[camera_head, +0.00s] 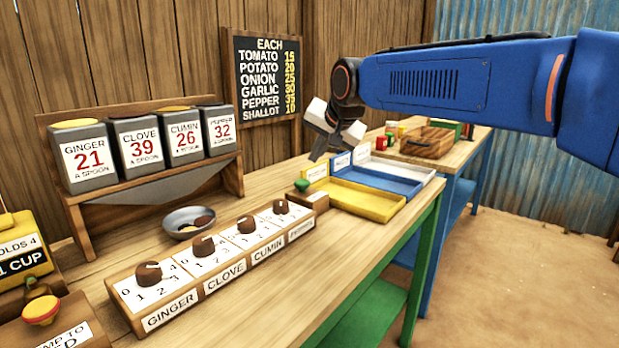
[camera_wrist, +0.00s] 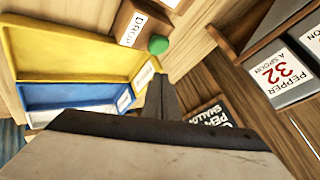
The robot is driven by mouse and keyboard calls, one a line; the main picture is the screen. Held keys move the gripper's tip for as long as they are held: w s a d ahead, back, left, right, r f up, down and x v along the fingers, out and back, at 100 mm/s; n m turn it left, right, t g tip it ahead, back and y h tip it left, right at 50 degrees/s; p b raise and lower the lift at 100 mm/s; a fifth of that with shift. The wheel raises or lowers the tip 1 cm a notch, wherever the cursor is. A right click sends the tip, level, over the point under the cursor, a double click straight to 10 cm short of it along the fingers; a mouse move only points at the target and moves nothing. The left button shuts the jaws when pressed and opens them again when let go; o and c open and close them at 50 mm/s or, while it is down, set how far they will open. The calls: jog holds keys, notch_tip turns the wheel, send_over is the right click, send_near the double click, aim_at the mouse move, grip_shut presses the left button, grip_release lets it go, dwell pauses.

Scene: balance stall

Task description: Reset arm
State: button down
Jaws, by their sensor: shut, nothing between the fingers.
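My arm (camera_head: 430,82) is blue and reaches in from the right over the stall table. My gripper (camera_head: 318,156) is shut and empty. It hangs in the air above the far part of the table, near the yellow tray (camera_head: 352,198) and the blue tray (camera_head: 378,180). In the wrist view the dark fingers (camera_wrist: 162,100) lie together, and the yellow tray (camera_wrist: 70,50) and a green button (camera_wrist: 158,45) show beyond them.
A row of dials (camera_head: 222,252) labelled ginger, clove, cumin and pepper stands in front. A metal bowl (camera_head: 188,222) and a shelf of spice bins (camera_head: 140,145) stand behind. A price board (camera_head: 267,80) hangs on the wall. A second table (camera_head: 465,150) holds a wooden crate (camera_head: 428,142).

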jog(key=s+d+f+n+g+h, duration=0.1)
jog(key=s+d+f+h, duration=0.1)
jog(key=s+d+f, duration=0.85)
jog(key=s+d+f+n+g+h, duration=0.1)
jog(key=s+d+f, duration=0.4)
jog(key=s+d, duration=0.95)
jog(key=s+d+f+n+g, duration=0.1)
jog(key=s+d+f, duration=0.2)
jog(key=s+f, duration=0.7)
jog(key=shift+s+d+h, duration=0.35)
jog(key=shift+s+h, duration=0.05)
jog(key=shift+s, duration=0.55)
jog(key=shift+f, duration=0.1)
